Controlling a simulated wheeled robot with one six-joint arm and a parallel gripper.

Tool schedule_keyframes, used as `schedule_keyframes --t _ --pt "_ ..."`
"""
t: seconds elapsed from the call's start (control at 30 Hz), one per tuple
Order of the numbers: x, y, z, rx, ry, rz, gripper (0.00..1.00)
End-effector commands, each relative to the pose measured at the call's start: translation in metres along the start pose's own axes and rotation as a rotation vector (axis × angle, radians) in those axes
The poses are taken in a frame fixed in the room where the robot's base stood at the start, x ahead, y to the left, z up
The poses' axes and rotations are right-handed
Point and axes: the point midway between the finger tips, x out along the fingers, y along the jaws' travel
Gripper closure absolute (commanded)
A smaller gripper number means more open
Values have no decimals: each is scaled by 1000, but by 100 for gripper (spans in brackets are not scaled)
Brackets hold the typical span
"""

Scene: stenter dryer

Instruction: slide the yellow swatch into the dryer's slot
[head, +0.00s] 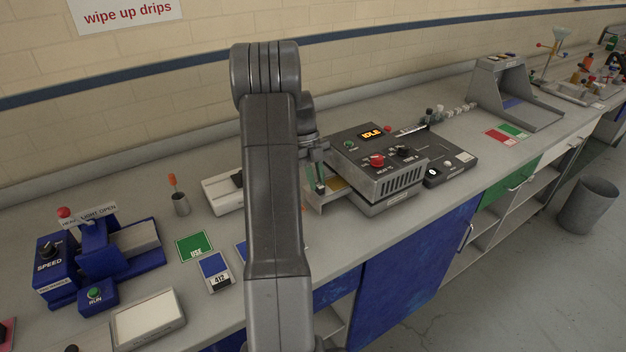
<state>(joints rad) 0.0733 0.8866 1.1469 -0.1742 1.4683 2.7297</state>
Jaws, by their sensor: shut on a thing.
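The dryer (400,182) is a dark grey box on the bench, with an "IDLE" display, a red knob and a vented side. A tray or ledge (322,206) sticks out at its left end, where the slot seems to be. My gripper (319,186) is at this left end, partly hidden behind my own arm. It is shut on the yellow swatch (338,184), which shows as a small ochre patch between the fingers and the dryer. How far the swatch reaches into the slot cannot be told.
A blue machine (110,248) with a "SPEED" knob stands at the left. A green "USE" card (195,246) and a blue "412" card (214,272) lie near it. A dark panel (447,166) adjoins the dryer's right side.

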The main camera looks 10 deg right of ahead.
Motion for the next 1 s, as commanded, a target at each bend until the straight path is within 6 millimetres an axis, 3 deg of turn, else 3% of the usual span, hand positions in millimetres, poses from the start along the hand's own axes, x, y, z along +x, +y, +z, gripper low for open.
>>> schedule_keyframes --t 0.47,1.0 --pt "0 -4 0 0 0 0 100" --pt "0 -25 0 0 0 0 100"
